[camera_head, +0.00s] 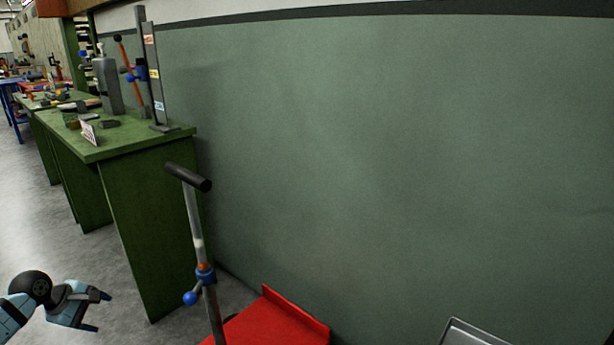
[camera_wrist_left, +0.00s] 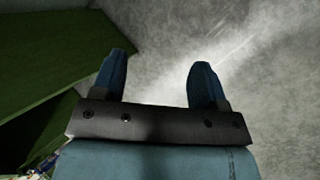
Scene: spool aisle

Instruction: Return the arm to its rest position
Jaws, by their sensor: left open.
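My left gripper (camera_head: 96,311) is at the lower left of the head view, blue-grey with a dark round wrist joint. Its two fingers are apart and nothing is between them. It is over the grey floor, to the left of the green workbench (camera_head: 150,220). In the left wrist view the two fingers (camera_wrist_left: 160,82) are spread, with bare concrete floor beyond them. My right gripper does not show in either view.
A metal post with a black T-handle and blue knob (camera_head: 205,272) stands by a red base (camera_head: 280,322) right of the bench. A green wall (camera_head: 420,150) fills the right side. A grey metal edge (camera_head: 468,333) shows at bottom right. Floor (camera_head: 35,215) left of the bench is clear.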

